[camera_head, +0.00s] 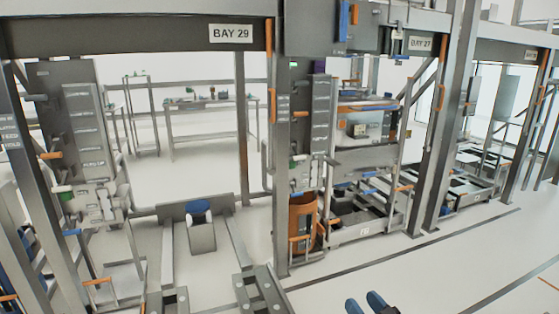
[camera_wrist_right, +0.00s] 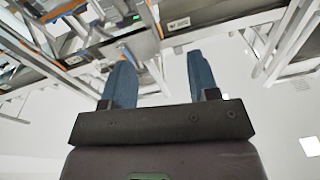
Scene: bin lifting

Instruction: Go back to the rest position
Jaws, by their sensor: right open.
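My right gripper (camera_head: 366,303) shows at the bottom edge of the head view, a little right of the middle, as two blue fingers. In the right wrist view its two blue fingers (camera_wrist_right: 161,85) stand apart with nothing between them, so it is open and empty. It is over open floor, clear of the frames. My left gripper is not in the head view. No bin is held in the right gripper.
A grey frame marked BAY 29 (camera_head: 231,33) stands at the left, with BAY 27 (camera_head: 420,43) to its right. An orange bin (camera_head: 302,222) stands beside the middle post. A table (camera_head: 208,103) is behind. The floor (camera_head: 440,262) at the lower right is clear.

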